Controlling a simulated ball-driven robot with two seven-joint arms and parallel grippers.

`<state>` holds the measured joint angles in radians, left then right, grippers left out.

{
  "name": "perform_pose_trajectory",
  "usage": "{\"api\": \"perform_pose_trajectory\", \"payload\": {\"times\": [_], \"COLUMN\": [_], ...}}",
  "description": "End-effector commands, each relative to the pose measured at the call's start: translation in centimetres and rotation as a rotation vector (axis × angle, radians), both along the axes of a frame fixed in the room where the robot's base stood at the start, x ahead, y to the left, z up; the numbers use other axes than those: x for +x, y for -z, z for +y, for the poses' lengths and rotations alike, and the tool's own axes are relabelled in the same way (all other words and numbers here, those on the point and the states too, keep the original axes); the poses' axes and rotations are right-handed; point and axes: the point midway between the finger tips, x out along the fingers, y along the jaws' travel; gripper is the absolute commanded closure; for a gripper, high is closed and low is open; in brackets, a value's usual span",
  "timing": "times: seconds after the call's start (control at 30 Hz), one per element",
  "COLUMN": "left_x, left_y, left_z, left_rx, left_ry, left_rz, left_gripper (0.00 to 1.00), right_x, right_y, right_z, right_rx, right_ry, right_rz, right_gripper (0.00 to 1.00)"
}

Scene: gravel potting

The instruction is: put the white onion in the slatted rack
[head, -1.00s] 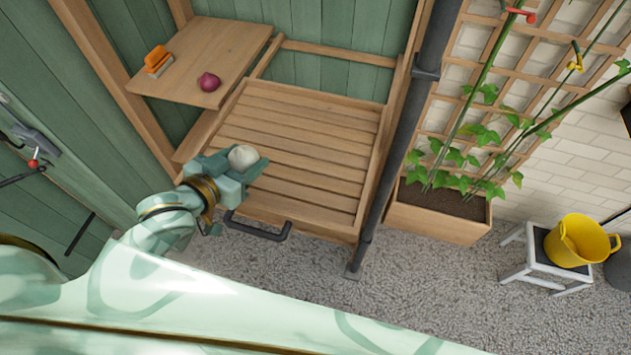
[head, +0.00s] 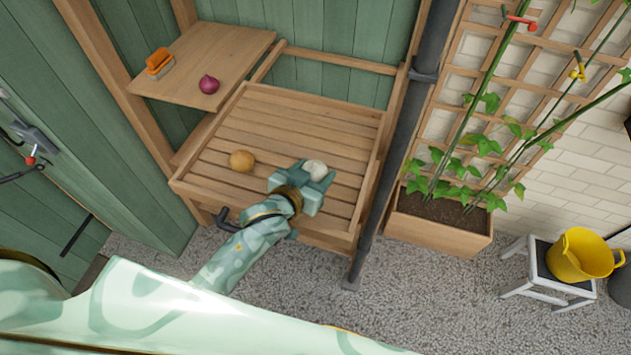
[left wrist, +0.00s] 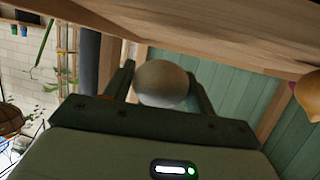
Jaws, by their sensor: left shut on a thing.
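The white onion (head: 316,169) is pale and round, held between the fingers of my left gripper (head: 313,178), over the right half of the slatted rack (head: 285,120). In the left wrist view the onion (left wrist: 162,84) sits between the two fingers of my left gripper (left wrist: 160,92), which is shut on it. Whether the onion touches the slats is hard to tell. A yellow-brown onion (head: 242,160) lies on the rack's slats to the left of my gripper; it also shows at the right edge of the left wrist view (left wrist: 309,94). My right gripper is not in view.
A wooden shelf (head: 240,50) left of the rack holds a red onion (head: 209,84) and an orange-topped brush (head: 158,61). A dark pipe (head: 400,140) stands right of the rack. A planter (head: 435,228) and a yellow bucket (head: 580,255) on a stool stand farther right.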

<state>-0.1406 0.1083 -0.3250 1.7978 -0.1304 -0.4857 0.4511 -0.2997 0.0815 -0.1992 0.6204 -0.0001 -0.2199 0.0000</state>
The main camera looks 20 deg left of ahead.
Motion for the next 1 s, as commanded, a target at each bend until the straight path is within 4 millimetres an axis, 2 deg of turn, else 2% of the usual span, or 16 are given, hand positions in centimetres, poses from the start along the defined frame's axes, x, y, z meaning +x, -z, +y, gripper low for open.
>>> {"api": "perform_pose_trajectory", "payload": {"times": [0.2,0.6,0.63,0.7,1.0], "left_x": [0.2,0.2,0.2,0.2,0.2], "left_y": [3.2,3.8,3.8,3.7,3.5], "left_z": [-0.4,-0.3,-0.3,-0.3,-0.3], "left_rx": [0.000,-0.001,0.000,0.000,0.000], "left_ry": [0.001,0.001,0.001,0.001,0.001], "left_rz": [0.003,0.001,0.001,0.001,0.001], "left_gripper": [0.69,0.69,0.39,0.23,0.23], "right_x": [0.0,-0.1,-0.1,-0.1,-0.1], "right_y": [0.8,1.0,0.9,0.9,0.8], "right_z": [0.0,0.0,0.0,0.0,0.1], "right_rx": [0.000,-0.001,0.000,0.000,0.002], "right_ry": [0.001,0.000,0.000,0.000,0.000], "right_rz": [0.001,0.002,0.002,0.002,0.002], "right_gripper": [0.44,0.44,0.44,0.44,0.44]}}
